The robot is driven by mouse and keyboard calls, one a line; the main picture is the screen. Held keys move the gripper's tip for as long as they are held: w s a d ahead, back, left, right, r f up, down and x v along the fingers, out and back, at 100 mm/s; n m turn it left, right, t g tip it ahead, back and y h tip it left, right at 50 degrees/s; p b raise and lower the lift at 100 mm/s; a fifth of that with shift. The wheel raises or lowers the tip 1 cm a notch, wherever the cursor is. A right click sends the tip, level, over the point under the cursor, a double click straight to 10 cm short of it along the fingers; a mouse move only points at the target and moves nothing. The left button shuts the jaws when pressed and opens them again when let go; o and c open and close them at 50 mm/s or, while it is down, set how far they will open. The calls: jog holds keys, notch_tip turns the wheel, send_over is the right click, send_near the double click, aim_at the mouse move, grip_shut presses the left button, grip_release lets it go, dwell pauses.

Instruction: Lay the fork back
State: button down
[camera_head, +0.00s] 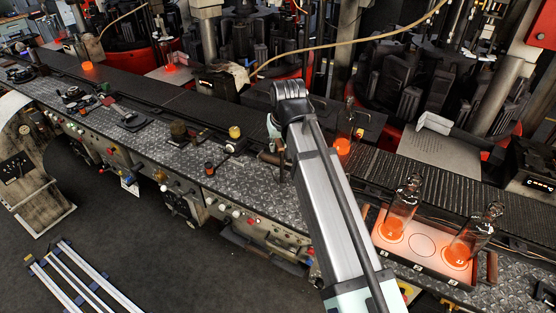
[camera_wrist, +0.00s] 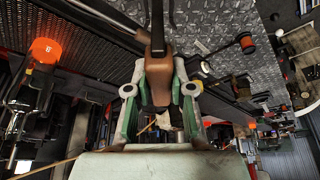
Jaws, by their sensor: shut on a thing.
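The fork (camera_wrist: 158,72), with a brown handle and a dark shaft, is between the green fingers of my gripper (camera_wrist: 160,90) in the wrist view. My gripper is shut on the handle, and the shaft runs up out of the top of that picture. In the head view my gripper (camera_head: 273,128) is over the tread-plate bench, mostly hidden by my arm. A brown piece of the handle (camera_head: 269,158) shows just below it.
A glowing bottle (camera_head: 343,143) stands on the conveyor right of my gripper. A tray (camera_head: 422,266) at right holds two glowing bottles.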

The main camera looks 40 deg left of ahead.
aim_at(281, 149)
notch_tip(281, 149, down, 8)
jog(key=p, duration=0.1)
jog(key=shift+r+p, duration=0.2)
jog(key=shift+p, duration=0.1)
jog(key=shift+f, duration=0.15)
jog(key=c, duration=1)
grip_release()
jog(key=b+v, duration=0.3)
jog(key=v, duration=0.9)
